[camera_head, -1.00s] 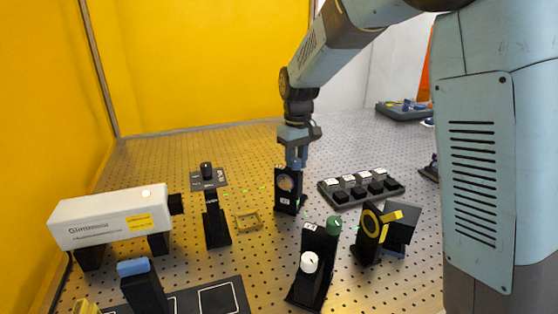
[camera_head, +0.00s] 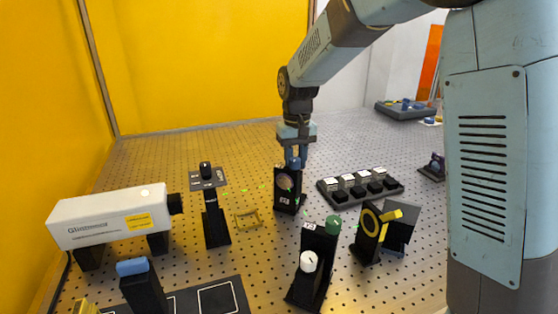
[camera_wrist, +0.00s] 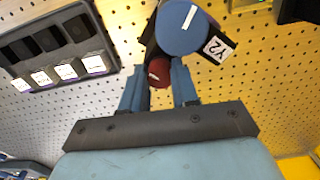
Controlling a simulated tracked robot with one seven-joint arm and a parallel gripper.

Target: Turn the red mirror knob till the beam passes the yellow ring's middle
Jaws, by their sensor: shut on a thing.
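The mirror mount (camera_head: 288,202) stands upright on the perforated table, with a round mirror on its front. My gripper (camera_wrist: 160,85) reaches down behind it. In the wrist view its fingers are shut around the red knob (camera_wrist: 158,72). A larger blue knob (camera_wrist: 183,27) with a white line sits just past the fingertips, beside a Y2 label (camera_wrist: 214,47). The red knob is hidden in the head view. The yellow ring (camera_head: 370,222) stands on a black post at right. Small green beam spots (camera_head: 244,188) show left of the mount; I cannot tell where the beam meets the ring.
A white laser box (camera_head: 105,220) stands at left. A black mount with green and white knobs (camera_head: 309,262) stands in front. A block of several switches (camera_head: 360,186) lies right of the mirror mount.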

